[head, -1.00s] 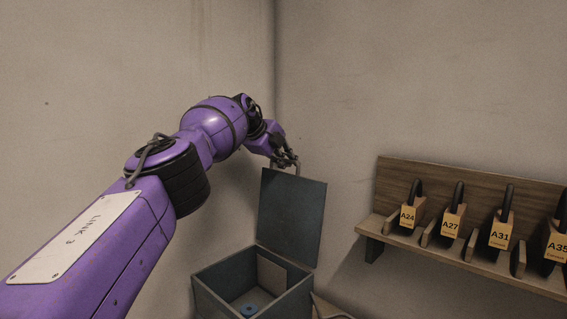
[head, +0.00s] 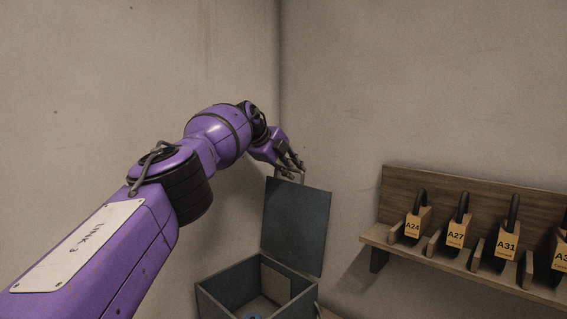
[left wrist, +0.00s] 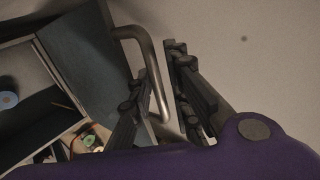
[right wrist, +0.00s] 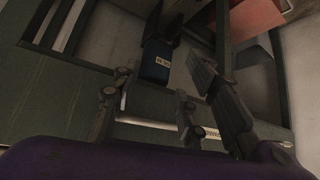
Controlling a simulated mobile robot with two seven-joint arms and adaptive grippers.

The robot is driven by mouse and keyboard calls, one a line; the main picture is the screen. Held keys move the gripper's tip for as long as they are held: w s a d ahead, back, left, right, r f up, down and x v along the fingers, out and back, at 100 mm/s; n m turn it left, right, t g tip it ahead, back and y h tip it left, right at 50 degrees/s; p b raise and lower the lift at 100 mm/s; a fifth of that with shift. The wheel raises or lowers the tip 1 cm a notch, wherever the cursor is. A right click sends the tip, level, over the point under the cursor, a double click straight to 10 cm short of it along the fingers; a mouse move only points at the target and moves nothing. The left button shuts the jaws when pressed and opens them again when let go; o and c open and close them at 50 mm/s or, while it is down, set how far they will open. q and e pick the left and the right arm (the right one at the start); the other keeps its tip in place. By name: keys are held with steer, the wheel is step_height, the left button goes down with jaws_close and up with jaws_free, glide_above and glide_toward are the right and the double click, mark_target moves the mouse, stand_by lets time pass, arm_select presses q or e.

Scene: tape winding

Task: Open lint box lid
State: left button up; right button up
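The lint box (head: 236,277) is a grey-blue box low in the head view. Its lid (head: 297,228) stands upright at the back, leaving the box open. The bare metal handle (left wrist: 147,60) is at the lid's free edge. My left gripper (head: 297,168) is at the top of the lid. In the left wrist view its fingers (left wrist: 160,90) are spread, with the handle between them; I cannot tell if they touch it. A blue round thing (left wrist: 9,100) lies inside the box. My right gripper (right wrist: 155,90) shows only in its wrist view, fingers apart and empty.
A wooden shelf (head: 410,251) with several tagged, black-handled tools, such as A24 (head: 413,228), is on the right wall. The left arm works close to the wall corner. Below the right gripper are a dark green frame (right wrist: 60,95) and a blue item (right wrist: 157,60).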

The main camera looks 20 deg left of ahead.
arm_select(q)
steer(key=v, duration=1.2)
steer(key=shift+s+f, duration=0.1)
